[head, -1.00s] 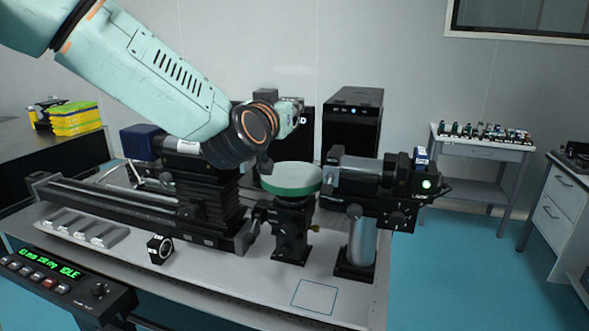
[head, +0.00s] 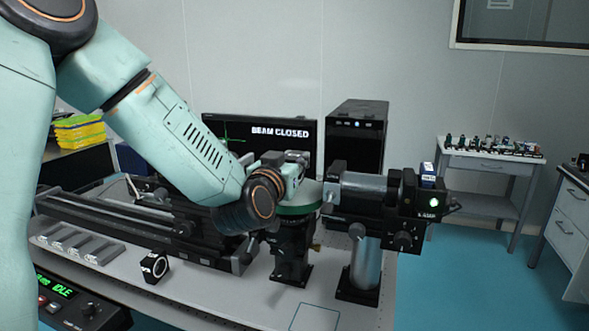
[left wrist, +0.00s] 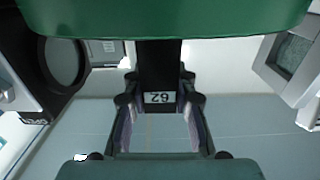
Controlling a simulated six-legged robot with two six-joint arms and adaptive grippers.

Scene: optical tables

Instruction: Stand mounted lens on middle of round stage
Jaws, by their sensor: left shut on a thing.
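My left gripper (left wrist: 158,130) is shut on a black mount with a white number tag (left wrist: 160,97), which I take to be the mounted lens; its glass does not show. In the left wrist view the mount's far end meets the green round stage (left wrist: 165,20); I cannot tell whether they touch. In the head view the round stage (head: 297,210) is on a black post, mostly hidden by my arm. My right gripper is not in view.
A laser assembly (head: 385,193) on a thick post stands close right of the stage. A black rail (head: 120,220) lies left. A small black block with a ringed opening (head: 154,267) sits in front. A monitor (head: 280,133) and black tower (head: 355,140) stand behind.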

